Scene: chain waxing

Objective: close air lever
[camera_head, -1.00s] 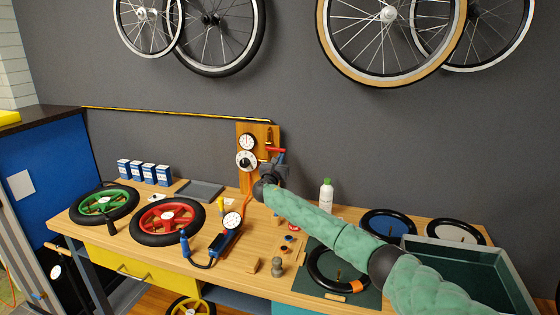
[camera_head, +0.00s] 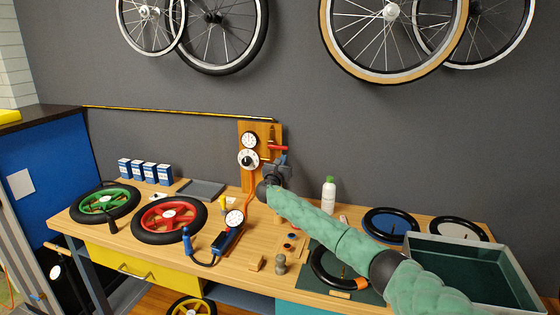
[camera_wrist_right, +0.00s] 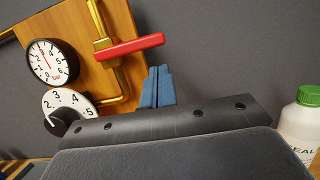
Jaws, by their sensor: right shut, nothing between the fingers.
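The air lever (camera_head: 277,148) is a red handle on a brass valve, on a wooden board (camera_head: 246,180) at the back wall. In the right wrist view the red lever (camera_wrist_right: 130,47) lies crosswise to the brass pipe, slightly tilted up to the right. My right gripper (camera_head: 279,160) is just below and in front of the lever. In the wrist view its blue fingertips (camera_wrist_right: 157,88) are shut and empty, close below the lever's right part; I cannot tell whether they touch it. My left gripper is not in view.
A gauge (camera_wrist_right: 51,62) and a white dial (camera_wrist_right: 68,106) sit left of the lever. A white bottle with a green cap (camera_head: 328,195) stands right of my gripper. Wheels, an inflator (camera_head: 228,240) and a tray (camera_head: 480,268) occupy the bench.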

